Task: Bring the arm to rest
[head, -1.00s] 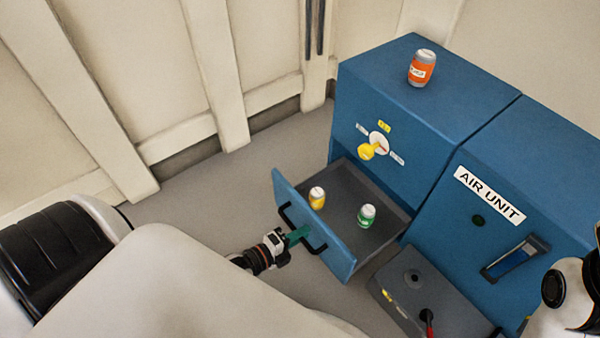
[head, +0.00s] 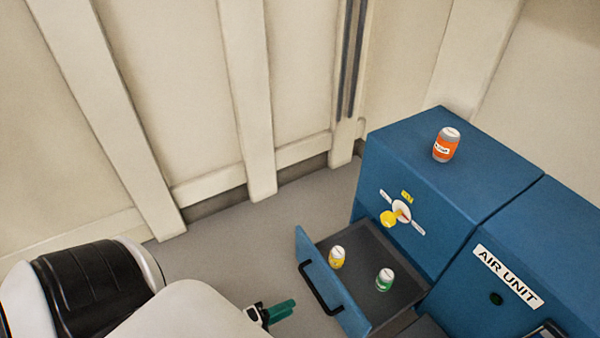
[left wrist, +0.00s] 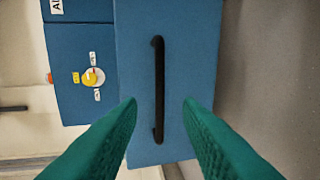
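My left gripper (head: 280,311) shows its green fingers at the bottom of the head view, left of the pulled-out drawer (head: 318,264) and apart from it. In the left wrist view the left gripper (left wrist: 160,102) is open and empty. The drawer's black handle (left wrist: 158,85) shows beyond and between its fingertips, not gripped. The handle also shows in the head view (head: 318,291). My right gripper is in neither current view.
A yellow can (head: 337,258) and a green can (head: 384,280) stand in the open drawer. An orange can (head: 446,145) stands on the blue cabinet (head: 410,150), which has a yellow knob (head: 388,218). The AIR UNIT cabinet (head: 560,245) adjoins it. Floor left of the drawer is clear.

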